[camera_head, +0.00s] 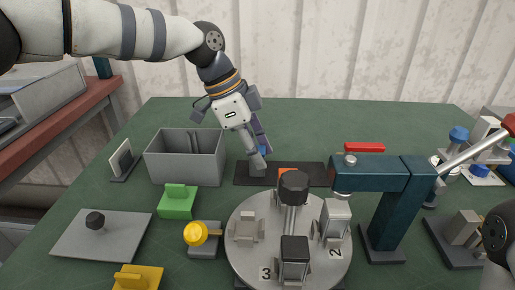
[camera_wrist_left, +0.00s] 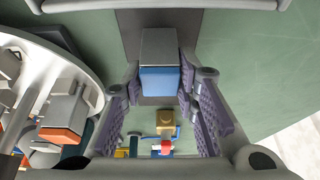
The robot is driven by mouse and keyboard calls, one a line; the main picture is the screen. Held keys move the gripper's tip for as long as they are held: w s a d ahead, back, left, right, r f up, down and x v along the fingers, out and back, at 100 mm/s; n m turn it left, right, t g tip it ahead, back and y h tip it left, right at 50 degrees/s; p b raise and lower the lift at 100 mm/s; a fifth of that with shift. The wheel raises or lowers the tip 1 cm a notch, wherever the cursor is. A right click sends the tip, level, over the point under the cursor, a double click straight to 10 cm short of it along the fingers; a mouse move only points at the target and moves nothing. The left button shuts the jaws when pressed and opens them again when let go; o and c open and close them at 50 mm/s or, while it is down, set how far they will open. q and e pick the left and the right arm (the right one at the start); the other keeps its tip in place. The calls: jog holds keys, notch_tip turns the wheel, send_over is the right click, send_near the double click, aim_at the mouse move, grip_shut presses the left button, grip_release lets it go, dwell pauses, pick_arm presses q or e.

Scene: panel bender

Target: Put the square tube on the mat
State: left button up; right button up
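The square tube (camera_wrist_left: 160,50) shows in the left wrist view as a grey block with a blue end, between my left fingertips, with both fingers close against its sides. In the head view only a little blue of it shows between the fingers. My left gripper (camera_head: 259,155) points down over the dark mat (camera_head: 308,171), behind the round dial. The mat also shows as a dark strip in the left wrist view (camera_wrist_left: 131,38). I cannot tell whether the tube touches the mat. My right gripper is out of view; part of my right arm shows at the right edge.
A grey open bin (camera_head: 185,165) stands left of the mat, with a green block (camera_head: 177,201) in front of it. The round dial (camera_head: 265,240) carries several upright parts. A teal press (camera_head: 392,205) stands to its right. The table's back is clear.

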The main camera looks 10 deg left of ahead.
pick_arm(q)
jog(key=shift+o, duration=1.3)
jog(key=shift+r, duration=0.35)
jog(key=v, duration=1.1)
jog(key=shift+a+r, duration=0.2)
jog(key=shift+r, duration=0.1)
